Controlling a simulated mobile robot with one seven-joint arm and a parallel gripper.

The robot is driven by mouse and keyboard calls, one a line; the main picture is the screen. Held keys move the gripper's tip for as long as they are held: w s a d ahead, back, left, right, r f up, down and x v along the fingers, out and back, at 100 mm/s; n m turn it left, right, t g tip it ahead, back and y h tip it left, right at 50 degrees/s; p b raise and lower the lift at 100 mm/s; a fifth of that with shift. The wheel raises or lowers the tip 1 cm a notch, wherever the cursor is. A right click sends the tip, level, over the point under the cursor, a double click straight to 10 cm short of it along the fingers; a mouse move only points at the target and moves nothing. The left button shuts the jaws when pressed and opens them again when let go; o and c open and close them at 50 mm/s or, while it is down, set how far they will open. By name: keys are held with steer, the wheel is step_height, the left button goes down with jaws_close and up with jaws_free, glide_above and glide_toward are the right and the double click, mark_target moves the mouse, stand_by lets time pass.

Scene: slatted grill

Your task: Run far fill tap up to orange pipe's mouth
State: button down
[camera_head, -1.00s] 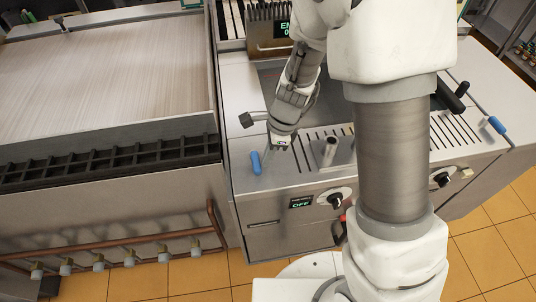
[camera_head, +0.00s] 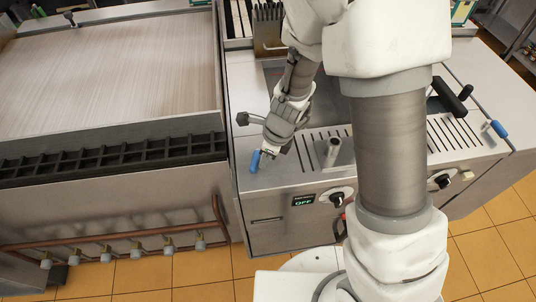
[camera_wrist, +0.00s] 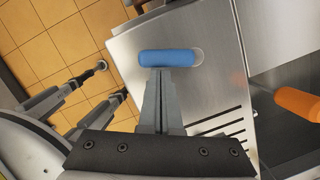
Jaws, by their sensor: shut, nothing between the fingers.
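A blue handle (camera_head: 255,161) stands at the left front of the steel counter, and it lies across the top of the wrist view (camera_wrist: 166,58). My gripper (camera_head: 266,152) is beside it. In the wrist view my gripper's fingers (camera_wrist: 161,73) are together, with their tips at the handle's lower side; nothing shows between them. Whether they touch it I cannot tell. An orange pipe end (camera_wrist: 298,103) shows at the right of the wrist view, apart from the fingers. A second blue grip (camera_head: 499,128) sits on a thin rod at the counter's right. I cannot tell which part is the far fill tap.
A wide flat grill (camera_head: 110,65) lies to the left. A black knob (camera_head: 336,199) and OFF display (camera_head: 303,200) are on the front panel. Orange tiles cover the floor.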

steer(key=shift+s+a+m, duration=0.1)
steer(key=shift+a+m, duration=0.05)
steer(key=shift+m, duration=0.15)
steer(key=shift+a, duration=0.2)
steer(key=shift+a+p, duration=0.15)
steer(key=shift+p, duration=0.15)
